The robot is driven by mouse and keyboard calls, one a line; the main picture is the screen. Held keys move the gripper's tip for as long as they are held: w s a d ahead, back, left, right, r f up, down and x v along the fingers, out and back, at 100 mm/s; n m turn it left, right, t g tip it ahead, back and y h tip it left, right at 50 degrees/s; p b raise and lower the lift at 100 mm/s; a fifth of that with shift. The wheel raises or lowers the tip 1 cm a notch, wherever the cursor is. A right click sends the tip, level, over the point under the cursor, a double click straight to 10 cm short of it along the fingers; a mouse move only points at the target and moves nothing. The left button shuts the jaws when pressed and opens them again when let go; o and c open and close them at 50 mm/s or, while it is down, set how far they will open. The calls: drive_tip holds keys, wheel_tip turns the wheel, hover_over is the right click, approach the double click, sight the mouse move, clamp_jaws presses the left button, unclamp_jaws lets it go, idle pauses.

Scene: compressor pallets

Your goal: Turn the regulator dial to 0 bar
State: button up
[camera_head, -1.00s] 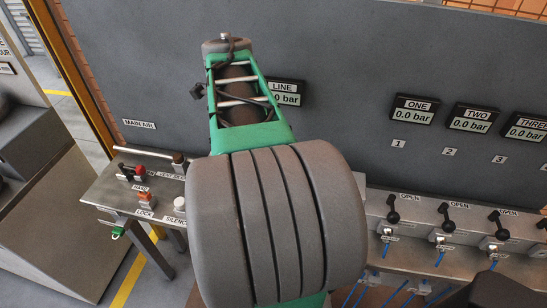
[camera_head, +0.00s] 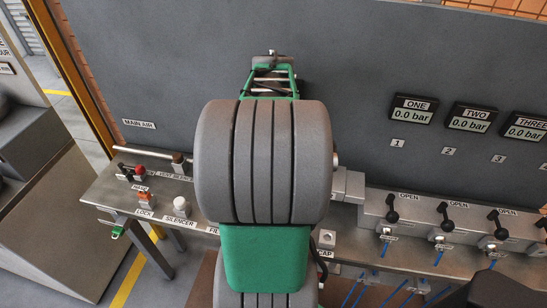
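I cannot make out the regulator dial; my arm covers the middle of the bench, where part of the fittings is hidden. The LINE display on the grey panel is also hidden behind my arm. A grey block (camera_head: 347,186) shows just right of the arm on the bench.
Displays ONE (camera_head: 413,109) and TWO (camera_head: 471,117) read 0.0 bar; THREE (camera_head: 525,127) is partly cut off. Black valve levers (camera_head: 392,209) stand below. At left are a red knob (camera_head: 140,170), an orange lock piece (camera_head: 145,198) and a white silencer (camera_head: 181,206).

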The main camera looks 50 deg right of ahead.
clamp_jaws()
idle(0.5)
drive_tip(key=shift+n, duration=0.3)
